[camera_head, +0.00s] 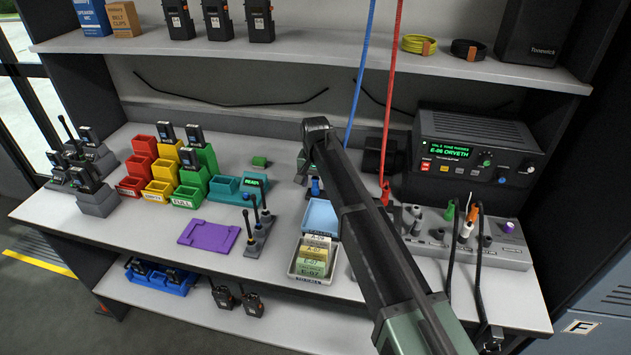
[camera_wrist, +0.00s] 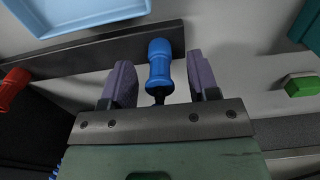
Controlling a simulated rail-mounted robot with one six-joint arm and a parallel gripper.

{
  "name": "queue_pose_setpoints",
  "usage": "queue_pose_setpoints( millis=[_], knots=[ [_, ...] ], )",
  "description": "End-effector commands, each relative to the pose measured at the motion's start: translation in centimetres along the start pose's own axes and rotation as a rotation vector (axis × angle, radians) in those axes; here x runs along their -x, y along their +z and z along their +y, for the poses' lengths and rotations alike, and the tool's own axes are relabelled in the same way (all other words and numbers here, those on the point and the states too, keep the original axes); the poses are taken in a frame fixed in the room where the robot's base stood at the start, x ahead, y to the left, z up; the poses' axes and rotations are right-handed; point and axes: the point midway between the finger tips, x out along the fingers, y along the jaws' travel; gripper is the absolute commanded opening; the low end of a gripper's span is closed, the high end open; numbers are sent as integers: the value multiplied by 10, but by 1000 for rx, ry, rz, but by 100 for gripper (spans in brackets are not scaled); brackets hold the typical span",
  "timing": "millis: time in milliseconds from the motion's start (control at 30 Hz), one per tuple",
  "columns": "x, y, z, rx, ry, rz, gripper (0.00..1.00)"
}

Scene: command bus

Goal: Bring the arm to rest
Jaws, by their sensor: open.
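My arm (camera_head: 375,230) reaches from the lower right over the bench, its end above the middle of the worktop. My gripper (camera_wrist: 159,66) shows in the wrist view with its two purple fingers apart. A blue plug handle (camera_wrist: 160,65) stands between the fingers, with a visible gap on each side. In the head view the blue plug (camera_head: 315,187) shows just below my arm's end, and my fingers are mostly hidden by the arm.
A red plug (camera_head: 385,193) stands to the right, near the radio unit (camera_head: 475,145) and patch panel (camera_head: 480,245). A blue tray (camera_head: 320,216) and a card tray (camera_head: 308,277) lie in front. Colored bins (camera_head: 165,170) stand left. Blue and red cords (camera_head: 361,60) hang from above.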

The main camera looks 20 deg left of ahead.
Motion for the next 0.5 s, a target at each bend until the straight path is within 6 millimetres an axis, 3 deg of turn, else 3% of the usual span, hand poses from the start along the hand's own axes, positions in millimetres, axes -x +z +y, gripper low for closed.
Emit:
queue_pose_setpoints(
  millis=[500],
  knots=[
    [54, 0, 0, 0, 0, 0, 55]
  ],
)
